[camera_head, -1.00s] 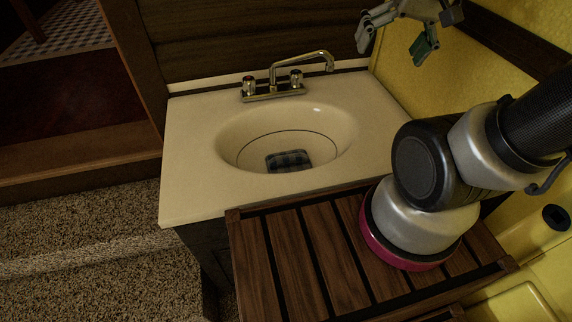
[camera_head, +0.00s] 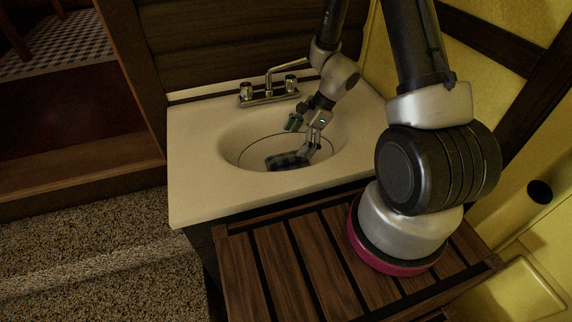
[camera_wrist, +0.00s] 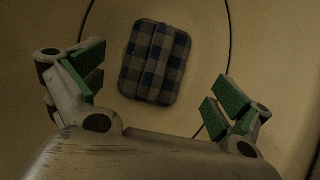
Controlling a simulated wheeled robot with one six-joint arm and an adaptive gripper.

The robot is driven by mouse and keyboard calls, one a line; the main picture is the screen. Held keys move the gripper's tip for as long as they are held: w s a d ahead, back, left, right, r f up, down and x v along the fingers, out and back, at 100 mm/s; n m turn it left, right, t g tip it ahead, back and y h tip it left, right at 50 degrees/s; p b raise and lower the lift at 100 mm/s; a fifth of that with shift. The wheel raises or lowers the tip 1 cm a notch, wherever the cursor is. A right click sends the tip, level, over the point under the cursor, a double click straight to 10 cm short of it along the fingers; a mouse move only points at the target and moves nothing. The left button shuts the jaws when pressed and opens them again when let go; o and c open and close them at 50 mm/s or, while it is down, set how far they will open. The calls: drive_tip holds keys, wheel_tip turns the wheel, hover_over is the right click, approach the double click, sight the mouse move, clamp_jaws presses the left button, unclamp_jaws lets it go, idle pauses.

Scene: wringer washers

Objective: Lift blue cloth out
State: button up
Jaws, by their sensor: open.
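A folded blue checked cloth (camera_head: 287,161) lies on the bottom of the sink basin (camera_head: 236,128). In the wrist view the cloth (camera_wrist: 155,62) lies flat beyond my fingertips, between the lines of the two fingers. My gripper (camera_head: 300,137) points down into the basin, and its fingers partly cover the cloth in the head view. In the wrist view my gripper (camera_wrist: 160,88) is open, with green-padded fingers wide apart and nothing between them. I cannot tell exactly how high the fingertips are above the cloth.
A metal faucet (camera_head: 268,90) with two handles stands at the back rim of the sink. The cream counter (camera_head: 195,185) around the basin is clear. A slatted wooden surface (camera_head: 290,265) is in front, and a yellow wall (camera_head: 490,75) rises at the right.

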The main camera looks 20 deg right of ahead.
sight(289, 157)
drive_tip(key=shift+x, duration=3.55)
drive_tip(key=shift+s+d+f, duration=0.1)
drive_tip(key=shift+f, duration=0.25)
drive_tip(key=c, duration=0.8)
